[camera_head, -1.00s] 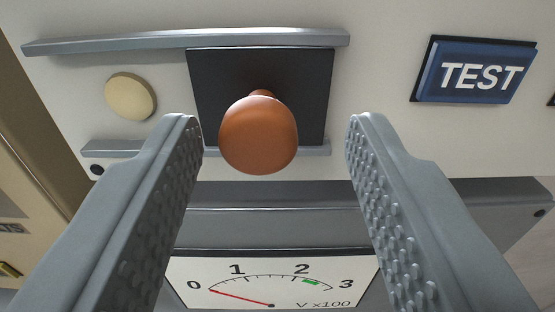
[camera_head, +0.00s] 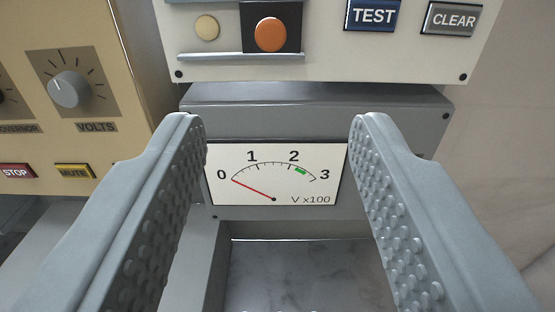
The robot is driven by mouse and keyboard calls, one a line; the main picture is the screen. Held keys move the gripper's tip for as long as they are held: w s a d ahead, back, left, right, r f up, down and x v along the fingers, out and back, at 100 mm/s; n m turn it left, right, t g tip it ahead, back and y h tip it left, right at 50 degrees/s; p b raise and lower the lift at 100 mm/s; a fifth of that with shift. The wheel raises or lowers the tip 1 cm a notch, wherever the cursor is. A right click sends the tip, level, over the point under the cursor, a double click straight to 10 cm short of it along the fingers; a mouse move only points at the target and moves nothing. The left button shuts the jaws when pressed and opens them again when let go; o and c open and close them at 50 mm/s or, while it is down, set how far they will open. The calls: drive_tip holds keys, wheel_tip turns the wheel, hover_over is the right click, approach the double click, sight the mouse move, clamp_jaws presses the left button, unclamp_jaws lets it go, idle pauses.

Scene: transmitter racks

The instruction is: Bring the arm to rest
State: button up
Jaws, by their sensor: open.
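My gripper (camera_head: 278,122) is open, with its two grey studded fingers wide apart and nothing between them. It points toward a panel meter (camera_head: 275,175) marked 0 to 3, V x100, whose red needle rests near 0. Above the fingertips, an orange knob (camera_head: 271,34) sits on a black plate in the cream panel (camera_head: 340,68). The fingers appear clear of the knob.
A blue TEST button (camera_head: 372,15) and a grey CLEAR button (camera_head: 451,19) are at the upper right. A tan panel at left holds a VOLTS knob (camera_head: 69,89), a red STOP button (camera_head: 16,170) and a yellow MUTE button (camera_head: 75,171). A marble-like surface (camera_head: 310,270) shows below.

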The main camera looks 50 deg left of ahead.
drive_tip(key=shift+s+d, duration=0.25)
drive_tip(key=shift+d, duration=0.05)
drive_tip(key=s+d+f+m+t+h, duration=0.1)
drive_tip(key=s+f+m+t+h, duration=0.2)
drive_tip(key=s+f, duration=0.9)
drive_tip(key=s+d+f+m+t+h, duration=0.1)
drive_tip(key=s+f+m+t+h, duration=0.2)
drive_tip(key=s+f+m+h, duration=0.4)
drive_tip(key=shift+s+f+h, duration=2.1)
drive_tip(key=shift+s+f, duration=1.15)
drive_tip(key=shift+s, duration=2)
drive_tip(key=shift+d, duration=0.1)
